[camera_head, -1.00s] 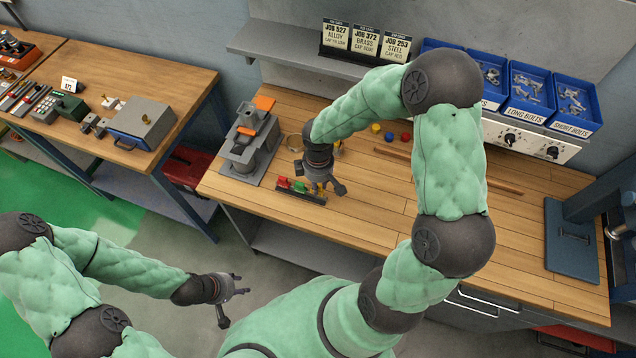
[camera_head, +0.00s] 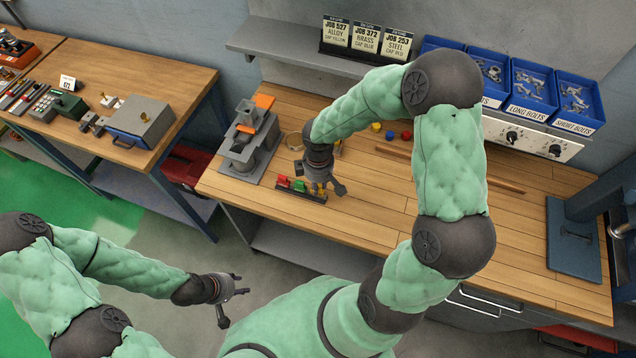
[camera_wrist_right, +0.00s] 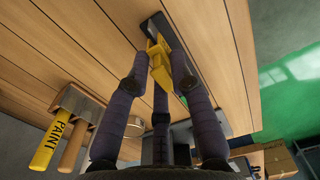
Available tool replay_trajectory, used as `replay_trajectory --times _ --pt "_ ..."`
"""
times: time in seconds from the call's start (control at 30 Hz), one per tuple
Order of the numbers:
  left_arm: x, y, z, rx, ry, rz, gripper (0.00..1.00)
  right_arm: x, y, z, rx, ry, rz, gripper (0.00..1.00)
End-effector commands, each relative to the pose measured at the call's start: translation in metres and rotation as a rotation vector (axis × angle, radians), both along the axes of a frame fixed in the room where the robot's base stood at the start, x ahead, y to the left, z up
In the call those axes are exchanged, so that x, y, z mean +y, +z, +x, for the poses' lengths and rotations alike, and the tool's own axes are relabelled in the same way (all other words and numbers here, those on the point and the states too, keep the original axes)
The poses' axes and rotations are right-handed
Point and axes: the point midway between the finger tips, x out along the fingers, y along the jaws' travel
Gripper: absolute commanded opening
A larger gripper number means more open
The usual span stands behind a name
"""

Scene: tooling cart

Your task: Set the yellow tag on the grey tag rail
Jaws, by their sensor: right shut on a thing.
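My right gripper (camera_head: 328,189) is over the bench, shut on the yellow tag (camera_wrist_right: 158,62), which shows between the fingers in the right wrist view. The dark grey tag rail (camera_wrist_right: 154,25) lies on the bench right behind the tag in that view. The tag's lower end overlaps the rail, but I cannot tell whether it is seated. My left gripper (camera_head: 233,301) is open and empty, in front of the bench.
A grey fixture with an orange part (camera_head: 263,101) stands left of the rail. Small coloured caps (camera_head: 390,135) lie behind my right arm. Blue bolt bins (camera_head: 531,92) and job cards (camera_head: 365,38) are at the back. The bench's front middle is clear.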

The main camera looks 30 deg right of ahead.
Motion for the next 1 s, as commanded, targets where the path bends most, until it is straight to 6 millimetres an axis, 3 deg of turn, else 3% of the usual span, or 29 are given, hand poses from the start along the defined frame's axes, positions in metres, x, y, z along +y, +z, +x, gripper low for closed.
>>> replay_trajectory --times 1.0 --pt "0.0 -0.011 0.0 0.0 0.0 0.0 0.4 0.0 -0.012 0.0 -0.001 0.0 -0.001 0.09"
